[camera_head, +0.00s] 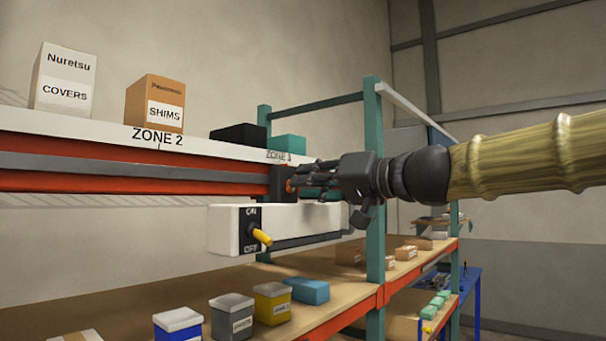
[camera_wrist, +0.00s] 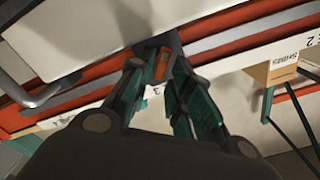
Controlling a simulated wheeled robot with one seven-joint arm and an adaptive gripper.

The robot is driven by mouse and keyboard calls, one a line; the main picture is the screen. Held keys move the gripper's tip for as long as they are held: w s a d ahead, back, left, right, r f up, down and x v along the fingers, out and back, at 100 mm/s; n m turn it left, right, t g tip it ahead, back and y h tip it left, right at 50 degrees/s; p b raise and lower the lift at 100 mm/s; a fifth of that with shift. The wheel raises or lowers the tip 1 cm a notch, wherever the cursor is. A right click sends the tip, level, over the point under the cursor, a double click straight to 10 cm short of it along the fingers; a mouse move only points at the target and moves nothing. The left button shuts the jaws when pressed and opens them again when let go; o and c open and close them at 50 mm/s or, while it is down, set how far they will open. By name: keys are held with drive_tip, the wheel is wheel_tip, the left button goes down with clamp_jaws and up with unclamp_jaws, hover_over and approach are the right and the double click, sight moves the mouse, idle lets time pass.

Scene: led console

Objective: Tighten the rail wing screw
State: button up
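The rail wing screw appears as a small orange piece (camera_wrist: 161,66) on a dark block at the rail in the wrist view. In the head view a bit of orange (camera_head: 290,186) shows at the dark block (camera_head: 278,184), mostly hidden by the fingers. My gripper (camera_head: 298,183) reaches in from the right, level with the block. In the wrist view its teal-padded fingers (camera_wrist: 158,74) stand on either side of the orange piece, with a gap visible between them. I cannot tell whether either finger touches it.
The orange rail (camera_head: 130,178) runs along the shelf edge. Below my gripper hangs a white box (camera_head: 310,216) with a yellow lever switch (camera_head: 262,237). A green post (camera_head: 374,150) stands close to the arm. Cartons labelled COVERS (camera_head: 62,80) and SHIMS (camera_head: 157,105) sit above.

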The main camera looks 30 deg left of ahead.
drive_tip(key=shift+a, duration=0.8)
